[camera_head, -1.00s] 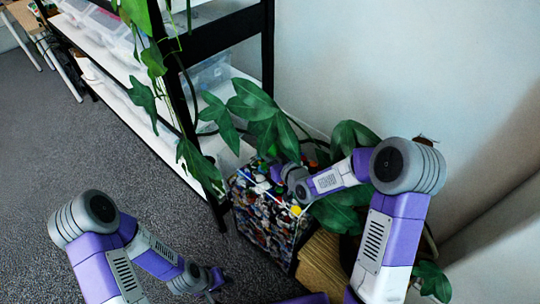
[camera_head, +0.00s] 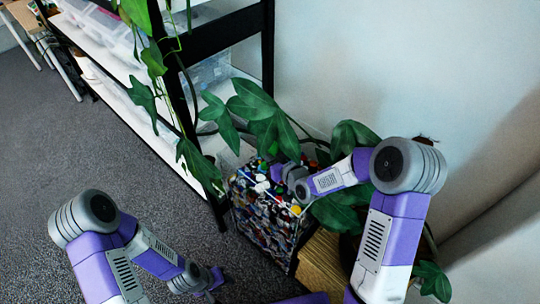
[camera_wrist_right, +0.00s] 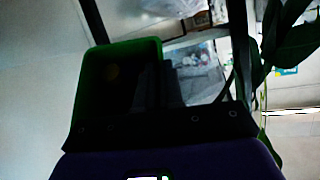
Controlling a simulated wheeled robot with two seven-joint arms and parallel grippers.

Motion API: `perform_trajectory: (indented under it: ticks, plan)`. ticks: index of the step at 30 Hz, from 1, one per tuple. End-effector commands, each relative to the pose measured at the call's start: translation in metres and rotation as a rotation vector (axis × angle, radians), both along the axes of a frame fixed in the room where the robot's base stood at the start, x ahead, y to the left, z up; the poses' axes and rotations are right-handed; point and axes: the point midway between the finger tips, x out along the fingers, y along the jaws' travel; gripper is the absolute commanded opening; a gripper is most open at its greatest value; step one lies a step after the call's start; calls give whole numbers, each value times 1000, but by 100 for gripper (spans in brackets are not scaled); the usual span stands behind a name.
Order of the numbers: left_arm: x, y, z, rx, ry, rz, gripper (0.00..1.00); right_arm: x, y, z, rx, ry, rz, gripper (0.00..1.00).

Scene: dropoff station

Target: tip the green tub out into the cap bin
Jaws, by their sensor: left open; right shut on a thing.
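The cap bin (camera_head: 250,222) is a tall box with a busy pattern of caps on its sides and loose coloured caps at its top. It stands on the floor by the shelf. My right gripper (camera_head: 276,171) is over the top of the bin and largely hidden by its own wrist. In the right wrist view, my right gripper (camera_wrist_right: 165,88) is shut on the green tub (camera_wrist_right: 84,80), which shows a green rim and wall. Its inside is dark, with one faint yellowish spot; its contents are unclear. My left gripper (camera_head: 216,279) is open and empty, low and away from the bin.
A black-framed shelf (camera_head: 222,38) with clear boxes stands behind and left of the bin. Plant leaves (camera_head: 255,108) hang close around the bin and my right arm. A brown box (camera_head: 322,262) stands right of the bin. Grey carpet (camera_head: 70,140) is free at left.

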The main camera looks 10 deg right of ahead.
Motion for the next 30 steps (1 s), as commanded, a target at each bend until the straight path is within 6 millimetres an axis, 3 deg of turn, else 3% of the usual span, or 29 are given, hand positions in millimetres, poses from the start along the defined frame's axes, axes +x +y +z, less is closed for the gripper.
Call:
perform_trajectory:
  ticks: [5, 11, 16, 18, 30]
  plan:
    - [0, 0, 0, 0, 0, 0, 43, 0, 0, 1, 0, -1, 0, 0]
    - [0, 0, 14, 0, 0, 0, 43, 1, 1, 33, 0, -4, 1, 0]
    - [0, 0, -5, 0, 0, 0, 43, 0, 0, 9, 0, 1, 1, 0]
    - [0, 0, -1, 0, 1, 0, 43, 0, 0, 0, 0, 4, 0, 0]
    - [0, 0, 0, 0, 0, 0, 43, 1, 0, 0, 0, -1, 0, 0]
